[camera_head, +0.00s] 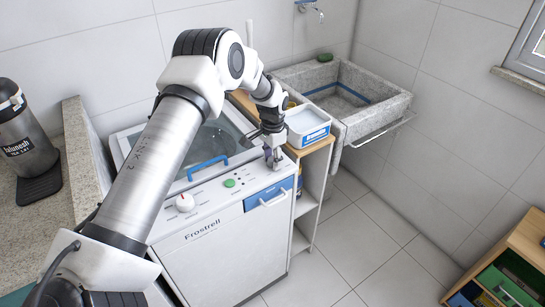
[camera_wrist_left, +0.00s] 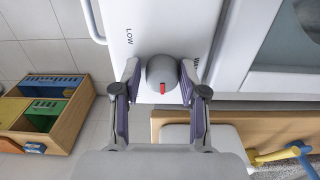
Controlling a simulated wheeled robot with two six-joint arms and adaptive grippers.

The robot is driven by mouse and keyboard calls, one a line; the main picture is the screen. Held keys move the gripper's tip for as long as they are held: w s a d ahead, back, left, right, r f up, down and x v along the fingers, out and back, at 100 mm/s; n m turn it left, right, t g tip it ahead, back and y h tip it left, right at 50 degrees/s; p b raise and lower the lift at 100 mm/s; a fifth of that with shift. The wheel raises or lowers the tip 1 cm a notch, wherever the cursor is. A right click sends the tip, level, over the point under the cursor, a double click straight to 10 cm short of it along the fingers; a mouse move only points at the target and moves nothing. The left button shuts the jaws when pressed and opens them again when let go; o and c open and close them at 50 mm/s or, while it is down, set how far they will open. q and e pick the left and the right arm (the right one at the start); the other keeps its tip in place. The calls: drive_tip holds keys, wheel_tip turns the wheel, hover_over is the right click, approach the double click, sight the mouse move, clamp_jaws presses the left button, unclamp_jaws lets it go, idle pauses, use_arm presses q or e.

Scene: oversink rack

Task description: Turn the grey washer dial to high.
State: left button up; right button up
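The grey dial (camera_wrist_left: 162,72) is a round knob with a red mark, on the white panel of the washer (camera_head: 222,240). In the left wrist view the mark points to the bottom of the picture. "LOW" is printed left of the dial; a label on the right is partly hidden. My left gripper (camera_head: 272,160) is down at the panel's right end, and its fingers (camera_wrist_left: 161,76) stand on either side of the dial, very close to it. I cannot tell whether they press on it. In the head view the gripper mostly hides the dial. My right gripper is not in view.
A white dial with a red mark (camera_head: 185,202) and a green button (camera_head: 229,183) sit on the same panel. Behind is the lid's blue handle (camera_head: 208,167). A wooden shelf with a white tub (camera_head: 307,125) stands close right. A stone sink (camera_head: 384,110) is behind.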

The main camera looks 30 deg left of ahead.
use_arm(q)
drive_tip(key=shift+o, duration=0.8)
drive_tip(key=shift+f, duration=0.15)
drive_tip(key=shift+w, duration=0.15)
drive_tip(key=shift+r, duration=0.2)
wheel_tip(320, 180, up, 12)
drive_tip(key=shift+f, duration=0.15)
